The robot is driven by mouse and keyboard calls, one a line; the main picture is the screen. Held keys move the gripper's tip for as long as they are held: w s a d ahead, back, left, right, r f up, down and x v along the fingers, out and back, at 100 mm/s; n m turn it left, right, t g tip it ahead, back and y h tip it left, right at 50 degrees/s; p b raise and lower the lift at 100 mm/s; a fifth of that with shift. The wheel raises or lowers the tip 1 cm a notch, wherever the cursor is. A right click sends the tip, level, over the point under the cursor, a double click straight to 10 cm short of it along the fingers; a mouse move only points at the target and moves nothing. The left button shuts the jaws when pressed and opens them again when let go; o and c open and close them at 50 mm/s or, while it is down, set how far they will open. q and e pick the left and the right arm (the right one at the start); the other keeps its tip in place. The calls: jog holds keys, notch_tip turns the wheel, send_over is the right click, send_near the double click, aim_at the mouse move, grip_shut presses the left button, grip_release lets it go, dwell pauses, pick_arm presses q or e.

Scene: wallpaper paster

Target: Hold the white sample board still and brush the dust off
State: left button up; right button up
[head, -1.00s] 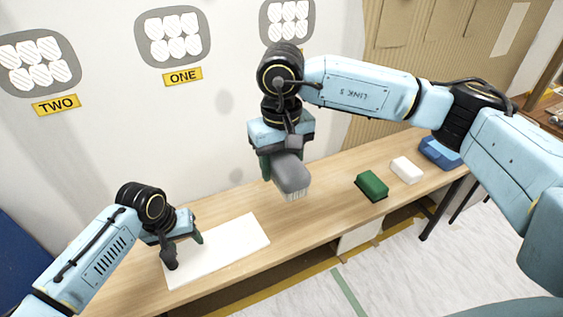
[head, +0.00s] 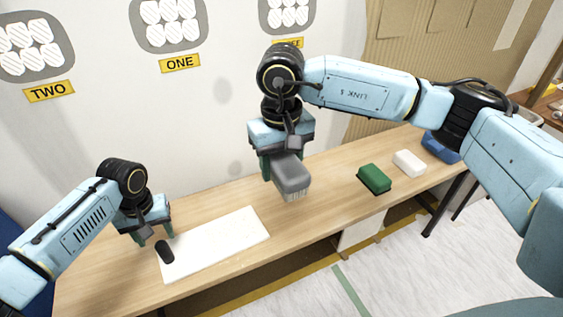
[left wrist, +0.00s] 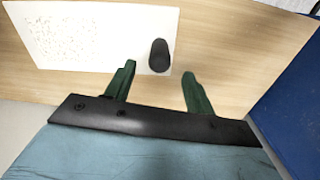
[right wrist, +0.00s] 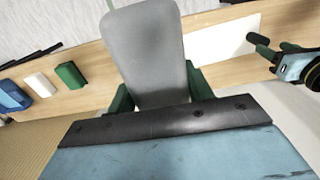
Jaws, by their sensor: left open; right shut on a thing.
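The white sample board (head: 225,246) lies flat on the wooden bench. In the left wrist view the board (left wrist: 100,52) has brown dust specks on its left part. A black knob (head: 165,251) is at the board's near left end; it also shows in the left wrist view (left wrist: 159,55). My left gripper (head: 155,239) is open and empty, close to the knob. In the left wrist view the knob appears just beyond the open fingers. My right gripper (head: 287,165) is shut on a grey brush (head: 292,175), with pale bristles pointing down, held above the bench right of the board.
A green block (head: 374,178), a white block (head: 409,163) and a blue item (head: 440,147) stand in a row on the bench to the right. The wall with sample panels rises behind. Bare bench lies between board and green block.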

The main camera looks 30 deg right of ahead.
aim_at(160, 243)
pick_arm(q)
jog(key=shift+f+b, duration=3.45)
jog(key=shift+b, duration=0.05)
jog(key=shift+r, duration=0.1)
grip_shut()
grip_release()
jog(key=shift+r+p, duration=0.9)
jog(key=shift+p, duration=0.45)
